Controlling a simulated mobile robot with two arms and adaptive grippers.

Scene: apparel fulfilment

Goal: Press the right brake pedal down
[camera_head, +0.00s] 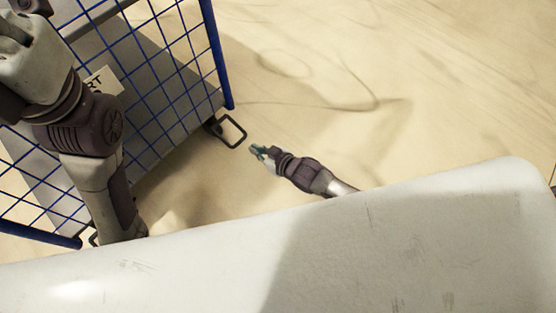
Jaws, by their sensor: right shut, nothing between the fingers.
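The right brake pedal (231,131) is a dark, rounded loop low at the near right corner of the blue wire cart (224,70). It sticks out just above the floor. My right gripper (256,150) is shut and empty. In the picture it is just right of and slightly below the pedal's loop, with a small gap between them. A second dark loop (93,239) shows in part at the cart's lower left corner, mostly hidden behind my left arm. My left gripper is not in view.
The cart has blue wire sides, a grey base (180,118) and a white label (103,82). The pale floor (400,90) to the right of the cart is clear. My own white body fills the bottom of the view.

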